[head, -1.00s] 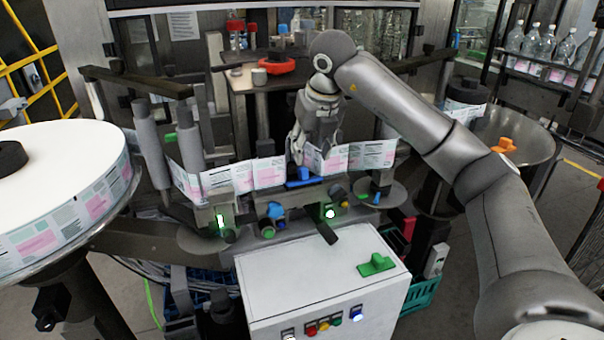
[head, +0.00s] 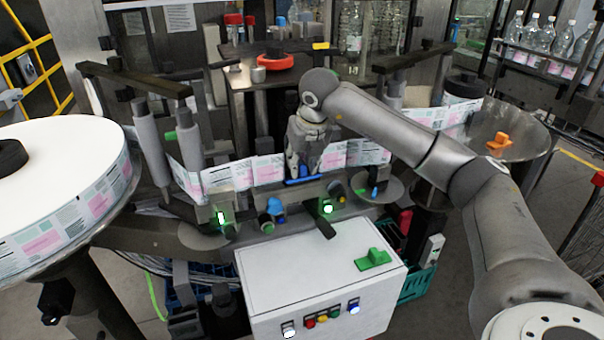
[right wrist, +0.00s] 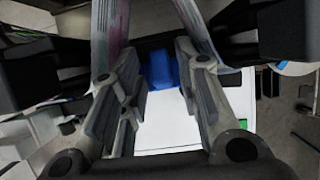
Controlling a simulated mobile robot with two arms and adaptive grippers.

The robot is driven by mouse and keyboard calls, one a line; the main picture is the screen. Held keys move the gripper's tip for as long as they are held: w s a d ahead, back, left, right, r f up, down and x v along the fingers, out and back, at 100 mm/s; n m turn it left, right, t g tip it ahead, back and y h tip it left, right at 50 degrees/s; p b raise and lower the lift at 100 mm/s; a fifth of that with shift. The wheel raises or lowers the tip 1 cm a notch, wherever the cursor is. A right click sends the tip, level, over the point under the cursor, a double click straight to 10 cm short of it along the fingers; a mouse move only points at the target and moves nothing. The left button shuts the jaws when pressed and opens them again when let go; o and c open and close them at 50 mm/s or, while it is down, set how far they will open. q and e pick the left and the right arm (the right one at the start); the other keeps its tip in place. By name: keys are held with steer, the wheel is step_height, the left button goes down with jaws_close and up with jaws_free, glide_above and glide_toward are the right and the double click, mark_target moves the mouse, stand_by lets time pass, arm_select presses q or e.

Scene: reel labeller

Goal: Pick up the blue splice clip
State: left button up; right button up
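The blue splice clip (head: 303,181) sits at the label web (head: 268,169) in the middle of the machine. Its upper part is partly hidden by my right gripper (head: 306,172) in the head view. In the right wrist view the clip (right wrist: 160,69) shows as a blue block between the fingers of my right gripper (right wrist: 162,98). The fingers are apart, with visible gaps beside the clip. My left gripper is in neither view.
A white control box (head: 315,280) stands in front, with a green clip (head: 373,258) on top. An orange clip (head: 498,141) lies on the right reel table. A large white label reel (head: 60,160) is at left. Rollers and posts flank the web.

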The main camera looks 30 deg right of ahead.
jaws_close()
